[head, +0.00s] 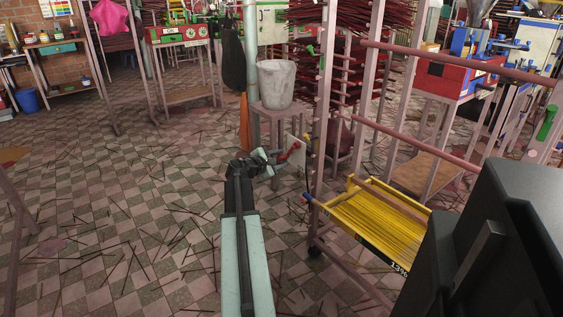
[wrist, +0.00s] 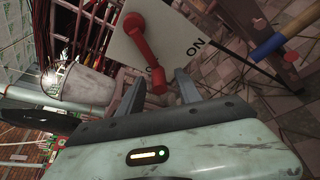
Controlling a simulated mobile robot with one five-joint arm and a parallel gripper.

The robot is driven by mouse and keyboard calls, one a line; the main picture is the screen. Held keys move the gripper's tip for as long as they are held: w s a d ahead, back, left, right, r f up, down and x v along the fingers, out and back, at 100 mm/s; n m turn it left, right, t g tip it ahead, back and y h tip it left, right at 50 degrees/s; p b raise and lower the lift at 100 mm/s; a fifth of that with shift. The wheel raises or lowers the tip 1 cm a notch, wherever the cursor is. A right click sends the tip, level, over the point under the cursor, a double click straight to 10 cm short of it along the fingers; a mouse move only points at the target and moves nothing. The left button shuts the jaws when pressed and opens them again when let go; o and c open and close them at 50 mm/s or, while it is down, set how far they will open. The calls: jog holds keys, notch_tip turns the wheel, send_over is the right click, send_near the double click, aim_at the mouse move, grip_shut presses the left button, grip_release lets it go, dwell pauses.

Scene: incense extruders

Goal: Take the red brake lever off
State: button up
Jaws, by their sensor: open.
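The red brake lever (wrist: 146,48) is in the upper middle of the wrist view, mounted on a pale plate (wrist: 183,32) with "ON" lettering on its right part. One rounded end is at the top left; its other end hangs down between my finger tips. In the head view the red lever (head: 290,153) is small, just right of my gripper (head: 268,164). My gripper (wrist: 160,82) is open in the wrist view, one finger on each side of the lever's lower end. I cannot tell whether either finger touches it.
A grey bucket (head: 276,84) stands on a stool (head: 279,113) behind my gripper. A wheeled rack (head: 320,130) with a yellow tray (head: 375,213) of sticks is close on the right. The tiled floor (head: 130,230) to the left is open, with scattered sticks. A blue-ended yellow bar (wrist: 285,38) shows at the wrist view's right.

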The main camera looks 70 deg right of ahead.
jog(key=shift+s+d+f, duration=0.15)
jog(key=shift+d+f, duration=0.05)
jog(key=shift+d, duration=0.4)
grip_shut()
jog(key=shift+a, duration=0.1)
dwell(0.8)
jog(key=shift+s, duration=0.1)
